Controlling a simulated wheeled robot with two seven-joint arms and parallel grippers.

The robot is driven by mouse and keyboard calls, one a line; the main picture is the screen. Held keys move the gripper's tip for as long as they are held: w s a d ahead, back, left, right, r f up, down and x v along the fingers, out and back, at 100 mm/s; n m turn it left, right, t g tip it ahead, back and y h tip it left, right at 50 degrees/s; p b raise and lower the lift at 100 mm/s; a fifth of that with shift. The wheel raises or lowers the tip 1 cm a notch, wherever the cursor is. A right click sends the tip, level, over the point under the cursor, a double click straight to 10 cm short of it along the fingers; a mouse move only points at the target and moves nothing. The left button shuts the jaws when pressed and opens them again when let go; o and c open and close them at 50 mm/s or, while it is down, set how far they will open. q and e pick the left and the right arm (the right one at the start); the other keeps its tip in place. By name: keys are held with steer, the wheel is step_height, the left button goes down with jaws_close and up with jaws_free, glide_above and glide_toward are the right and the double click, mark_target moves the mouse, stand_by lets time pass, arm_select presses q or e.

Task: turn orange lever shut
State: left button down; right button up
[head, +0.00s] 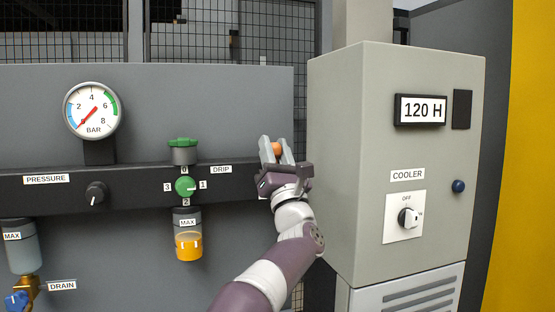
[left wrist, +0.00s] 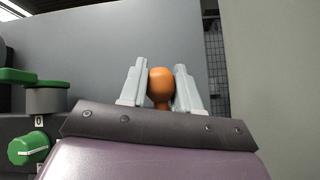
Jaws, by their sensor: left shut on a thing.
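The orange lever (head: 277,149) shows as a rounded orange end at the right end of the dark rail, beside the grey cooler cabinet. My left gripper (head: 276,148) is shut on it, with one grey finger on each side. In the left wrist view the orange lever (left wrist: 160,86) stands upright between the two fingers of my left gripper (left wrist: 160,85). The lever's lower part and pivot are hidden behind the gripper body. My right gripper is in neither view.
The grey cooler cabinet (head: 350,150) stands close to the right of my left gripper. Left along the dark rail (head: 130,184) are a pressure knob (head: 96,193), a green drip dial (head: 185,187) and an oil cup (head: 188,245). A pressure gauge (head: 91,110) sits above, its needle low.

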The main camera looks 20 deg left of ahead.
arm_select(q)
steer(key=shift+w+f, duration=0.1)
steer(key=shift+f, duration=0.15)
steer(key=c, duration=0.8)
jaws_free()
steer(key=shift+a+r, duration=0.1)
steer(key=b+v, duration=0.4)
steer(key=v, duration=0.9)
steer(key=shift+b, duration=0.3)
steer(key=shift+w+r, duration=0.1)
